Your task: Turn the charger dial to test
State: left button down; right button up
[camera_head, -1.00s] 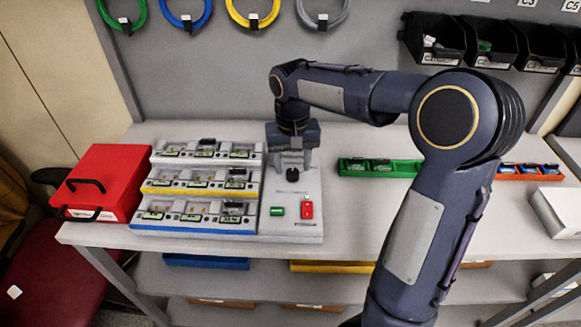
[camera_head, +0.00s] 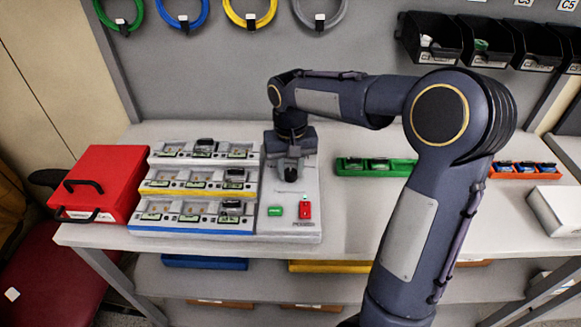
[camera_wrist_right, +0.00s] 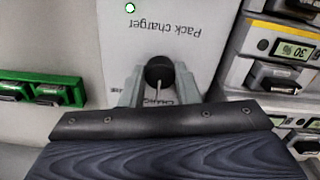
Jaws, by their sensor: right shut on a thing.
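The pack charger (camera_head: 300,225) is a pale panel on the table, to the right of the battery bays. Its round black dial (camera_wrist_right: 160,72) sits between the two fingers of my right gripper (camera_wrist_right: 159,80) in the wrist view. The fingers are shut on the dial, one on each side. A thin light pointer line on the dial points towards the gripper in that view, near a partly hidden label that seems to read "CHARGE". In the head view my right gripper (camera_head: 290,170) reaches down over the dial and partly covers it. My left gripper is not in view.
A green button (camera_head: 275,211) and a red switch (camera_head: 305,209) are on the charger's front part. Rows of battery bays (camera_head: 195,205) stand left of it, then a red toolbox (camera_head: 105,185). A green tray (camera_head: 350,167) lies right. The table's front middle is clear.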

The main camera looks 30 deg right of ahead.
aim_at(291, 172)
jog(key=shift+r+n, duration=0.1)
jog(key=shift+n, duration=0.2)
jog(key=n+p, duration=0.1)
jog(key=n, duration=0.2)
jog(key=shift+n, duration=0.3)
jog(key=shift+n+p, duration=0.85)
jog(key=shift+n, duration=1.45)
jog(key=o, duration=1)
jog(key=shift+c, duration=0.2)
notch_tip(291, 172, up, 8)
jog(key=shift+f, duration=0.1)
